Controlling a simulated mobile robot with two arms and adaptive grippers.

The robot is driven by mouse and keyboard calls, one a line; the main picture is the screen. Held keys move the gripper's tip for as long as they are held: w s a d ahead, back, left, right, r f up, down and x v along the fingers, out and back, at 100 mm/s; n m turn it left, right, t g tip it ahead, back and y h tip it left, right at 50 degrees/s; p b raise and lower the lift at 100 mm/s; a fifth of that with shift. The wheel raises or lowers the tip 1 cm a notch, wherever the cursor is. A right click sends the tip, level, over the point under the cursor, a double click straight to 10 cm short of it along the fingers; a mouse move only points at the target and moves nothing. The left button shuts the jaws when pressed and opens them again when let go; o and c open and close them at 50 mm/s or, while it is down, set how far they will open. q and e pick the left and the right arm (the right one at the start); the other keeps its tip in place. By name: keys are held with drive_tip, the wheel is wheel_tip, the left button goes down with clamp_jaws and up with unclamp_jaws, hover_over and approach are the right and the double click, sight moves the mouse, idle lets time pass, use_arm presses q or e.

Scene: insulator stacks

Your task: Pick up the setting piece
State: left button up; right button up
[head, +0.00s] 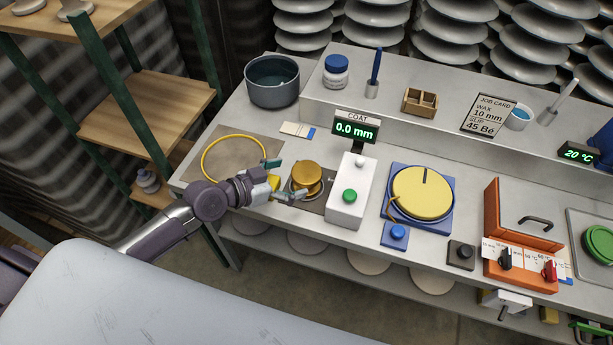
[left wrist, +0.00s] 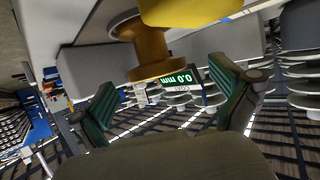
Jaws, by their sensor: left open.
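A golden round knob-like piece (head: 306,177), which I take to be the setting piece, stands on a dark plate at the left part of the bench. It also shows in the left wrist view (left wrist: 150,45), with a narrower stem and a wider yellowish end. My left gripper (head: 281,181) is open just left of this piece, low over the bench. In the left wrist view its two green-padded fingers (left wrist: 160,100) are spread apart with nothing between their tips. The piece lies ahead of them; contact cannot be told. My right gripper is not in view.
The white box (head: 346,198) with a green button and the COAT display (head: 356,129) stand just right of the piece. A yellow ring (head: 235,136) lies behind my left wrist. A dark pot (head: 272,82) stands behind; a yellow disc on a blue base (head: 389,216) is further right.

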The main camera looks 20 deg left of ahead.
sight(306, 176)
use_arm(q)
drive_tip(key=shift+s+f+p+x, duration=0.15)
drive_tip(key=shift+p+x, duration=0.15)
drive_tip(key=shift+x, duration=0.95)
drive_tip(key=shift+s+f+p+x, duration=0.1)
drive_tip(key=shift+p+x, duration=0.2)
drive_tip(key=shift+x, duration=1)
